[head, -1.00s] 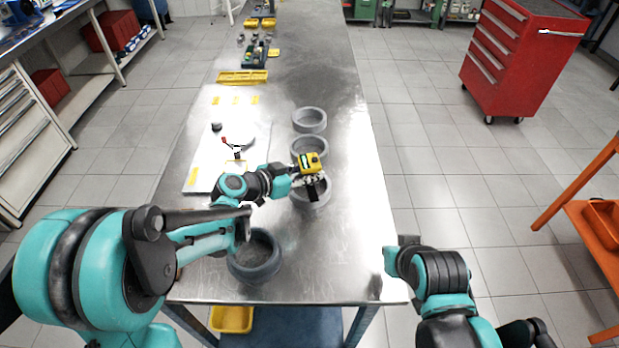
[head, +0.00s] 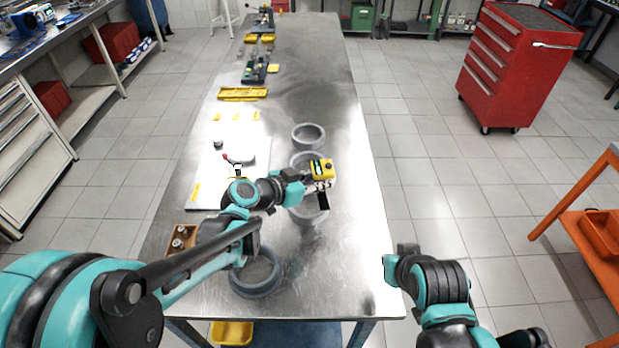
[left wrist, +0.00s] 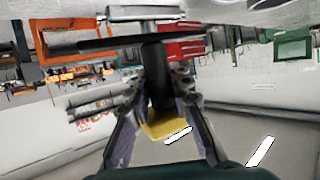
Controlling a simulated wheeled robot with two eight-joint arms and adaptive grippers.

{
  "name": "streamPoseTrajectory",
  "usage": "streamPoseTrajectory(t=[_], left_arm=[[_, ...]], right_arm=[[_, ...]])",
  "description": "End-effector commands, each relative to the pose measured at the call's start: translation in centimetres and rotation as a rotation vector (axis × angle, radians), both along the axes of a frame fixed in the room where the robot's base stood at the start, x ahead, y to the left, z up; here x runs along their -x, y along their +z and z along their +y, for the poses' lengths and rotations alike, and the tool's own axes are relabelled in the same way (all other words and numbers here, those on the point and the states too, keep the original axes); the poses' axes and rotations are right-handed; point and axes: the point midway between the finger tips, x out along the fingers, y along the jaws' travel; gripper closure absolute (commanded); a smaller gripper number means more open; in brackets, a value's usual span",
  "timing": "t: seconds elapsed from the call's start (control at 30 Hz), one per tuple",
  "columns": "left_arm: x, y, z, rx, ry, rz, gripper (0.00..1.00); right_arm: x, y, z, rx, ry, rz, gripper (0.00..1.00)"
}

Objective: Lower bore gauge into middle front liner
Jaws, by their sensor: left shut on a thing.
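The bore gauge (head: 322,170) has a yellow head with a dark display and a dark lower part. My left gripper (head: 318,184) is shut on it. In the left wrist view the gauge's yellow body (left wrist: 162,125) sits between the two fingers, with a dark cylinder beside it. Several grey ring-shaped liners stand in a row on the steel table: a far one (head: 307,136), one partly behind the gauge (head: 301,159), one just below the gauge in the picture (head: 308,215), and a near one (head: 256,274). The gauge appears above the liners, right of their centres.
The steel table (head: 340,260) is bare along its right side. A white sheet (head: 258,150) with small tools lies left of the liners. A brown block with metal parts (head: 180,240) is near the left edge. Yellow trays (head: 243,93) are farther back.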

Motion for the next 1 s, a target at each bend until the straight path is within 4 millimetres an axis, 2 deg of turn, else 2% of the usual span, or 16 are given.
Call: streamPoseTrajectory(t=[0.03, 0.2, 0.4, 1.0], left_arm=[[0.7, 1.2, -1.2, 0.002, -0.005, -0.001, 1.00], [2.4, 3.1, -4.2, 0.001, -0.004, 0.000, 1.00], [3.5, 4.4, -6.2, 0.000, -0.001, 0.000, 1.00], [3.8, 7.4, -6.7, 0.001, 0.001, 0.000, 1.00]], right_arm=[[0.0, 0.8, 0.0, 0.000, 0.000, 0.000, 1.00], [0.0, 2.0, 0.0, 0.000, 0.000, 0.000, 1.00], [0.0, 2.6, 0.0, 0.000, 0.000, 0.000, 1.00], [0.0, 5.0, 0.0, 0.000, 0.000, 0.000, 1.00]])
